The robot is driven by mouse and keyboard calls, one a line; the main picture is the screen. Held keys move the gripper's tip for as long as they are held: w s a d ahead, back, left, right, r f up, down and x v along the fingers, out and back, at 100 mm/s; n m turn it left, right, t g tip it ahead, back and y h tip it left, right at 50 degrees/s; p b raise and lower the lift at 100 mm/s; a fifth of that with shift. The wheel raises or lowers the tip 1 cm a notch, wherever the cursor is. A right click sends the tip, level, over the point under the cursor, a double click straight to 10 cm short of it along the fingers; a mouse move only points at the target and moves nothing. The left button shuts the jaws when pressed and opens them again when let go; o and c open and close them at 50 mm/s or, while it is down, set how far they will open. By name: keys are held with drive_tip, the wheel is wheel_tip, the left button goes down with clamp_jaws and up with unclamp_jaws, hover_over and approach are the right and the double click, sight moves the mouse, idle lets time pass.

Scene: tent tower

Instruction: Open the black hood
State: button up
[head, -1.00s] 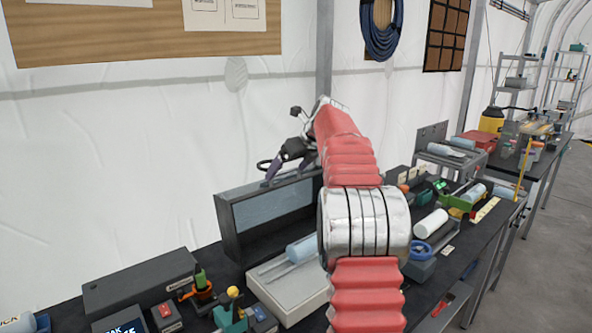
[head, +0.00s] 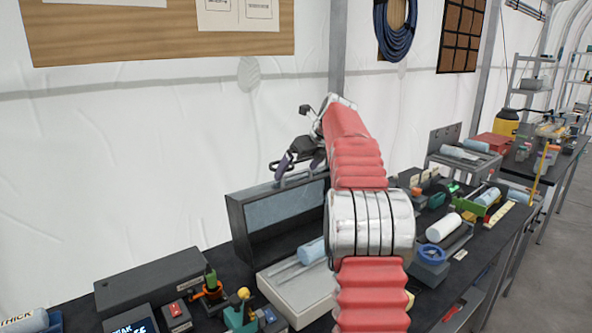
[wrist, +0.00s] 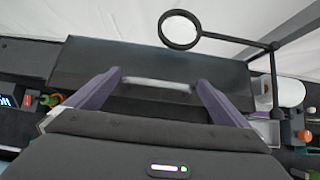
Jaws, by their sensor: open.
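The black hood (head: 238,222) stands on the dark bench against the tent wall. It has a pale glass pane (head: 285,207) in its upper front and a dark gap below the pane. In the wrist view its dark top (wrist: 75,65) spans the middle, with a light handle bar (wrist: 155,85) on it. My gripper (head: 283,170) is just above the hood's top edge. In the wrist view its purple fingers (wrist: 158,92) are apart, one on each side of the handle. I cannot tell whether they touch it.
A pale tray (head: 290,298) with a light blue roll (head: 312,252) is in front of the hood. A long dark case (head: 150,281) and small tools crowd the bench to the left. A black ring on a stand (wrist: 180,30) is close to the gripper.

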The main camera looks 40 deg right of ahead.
drive_tip(key=v, duration=1.3)
drive_tip(key=shift+s+r, duration=0.2)
drive_tip(key=shift+r, duration=0.1)
drive_tip(key=shift+a, duration=0.1)
drive_tip(key=s+a+f+n, duration=0.25)
drive_tip(key=a+n, duration=0.35)
drive_tip(key=a, duration=0.3)
drive_tip(key=s+a+f+n+g, duration=0.1)
drive_tip(key=s+a+n, duration=0.35)
drive_tip(key=a, duration=0.35)
drive_tip(key=s+a+f+n, duration=0.1)
drive_tip(key=s+a+n, duration=0.2)
drive_tip(key=a+n, duration=0.45)
drive_tip(key=s+a+f+n, duration=0.7)
drive_tip(key=s+f+n, duration=0.1)
drive_tip(key=s+f, duration=0.1)
drive_tip(key=s+a+f+n+g, duration=0.1)
drive_tip(key=s+a+f+n, duration=0.6)
drive_tip(key=s, duration=0.5)
wheel_tip(320, 180, down, 2)
drive_tip(key=n, duration=0.2)
drive_tip(key=shift+a+f+n, duration=0.2)
drive_tip(key=shift+n, duration=0.1)
